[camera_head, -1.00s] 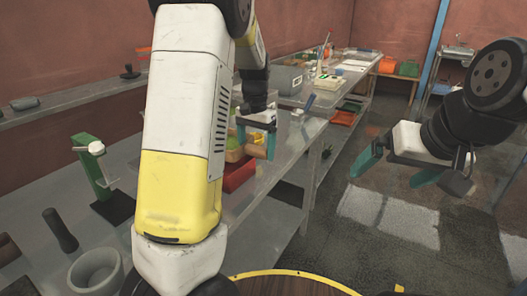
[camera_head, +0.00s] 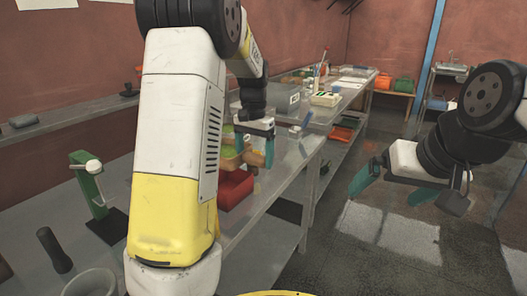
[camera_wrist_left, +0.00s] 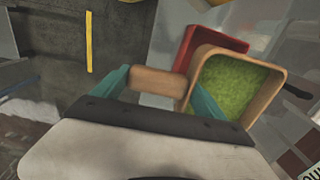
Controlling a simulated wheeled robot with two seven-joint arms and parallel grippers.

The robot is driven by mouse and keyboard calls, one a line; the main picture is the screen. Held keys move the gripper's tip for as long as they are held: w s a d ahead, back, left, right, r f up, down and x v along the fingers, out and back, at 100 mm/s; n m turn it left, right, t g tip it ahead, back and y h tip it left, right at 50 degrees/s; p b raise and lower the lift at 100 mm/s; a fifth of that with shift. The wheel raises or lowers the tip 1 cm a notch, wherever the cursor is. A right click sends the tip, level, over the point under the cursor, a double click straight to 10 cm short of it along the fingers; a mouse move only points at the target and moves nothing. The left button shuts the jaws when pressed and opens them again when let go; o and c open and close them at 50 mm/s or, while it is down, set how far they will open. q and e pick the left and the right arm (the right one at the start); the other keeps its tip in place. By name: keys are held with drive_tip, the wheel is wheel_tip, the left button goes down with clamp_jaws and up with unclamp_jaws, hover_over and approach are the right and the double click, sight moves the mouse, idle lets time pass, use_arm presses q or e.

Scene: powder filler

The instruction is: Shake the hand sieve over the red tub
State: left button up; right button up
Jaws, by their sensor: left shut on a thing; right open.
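My left gripper (camera_wrist_left: 165,90) is shut on the handle (camera_wrist_left: 157,82) of the hand sieve. The sieve is a square wooden frame (camera_wrist_left: 276,98) holding green powder, and in the left wrist view it sits to the right of the fingers. The red tub (camera_wrist_left: 218,40) shows partly behind the sieve in that view. In the head view the red tub (camera_head: 236,188) stands on the bench below and beside my left gripper (camera_head: 254,145), with its left part hidden by my arm. My right gripper (camera_head: 393,187) is open and empty over the floor at the right.
A green stand with a white lever (camera_head: 90,185), a dark pestle (camera_head: 54,250) and a pale mortar (camera_head: 92,284) stand on the bench at the left. The bench edge runs beside open floor (camera_head: 375,235).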

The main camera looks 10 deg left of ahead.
use_arm(q)
drive_tip(key=shift+w+f, duration=0.2)
drive_tip(key=shift+f, duration=0.55)
drive_tip(key=shift+w+f, duration=0.15)
drive_tip(key=shift+f, duration=0.6)
